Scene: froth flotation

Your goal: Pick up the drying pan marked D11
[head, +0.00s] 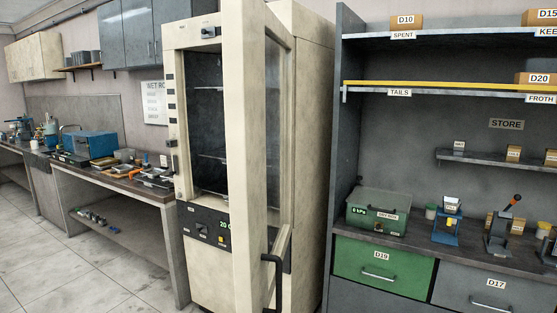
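No label reading D11 can be made out, so I cannot tell which thing is the drying pan. Small dark and metal trays (155,178) lie on the left bench, too small to identify. A tall cream drying cabinet (312,130) stands in the middle, with its glazed door (274,130) swung open towards me. Its dark interior (205,120) shows shelves; I see no pan on them. Neither of my grippers is in view.
The open door, with a black handle (271,262), juts forward. At right, a grey shelf unit holds box D10 (406,21), a green case (378,211), green drawer D19 (385,270) and grey drawer D17 (480,287). A blue box (96,144) stands on the left bench (120,188). Left floor is clear.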

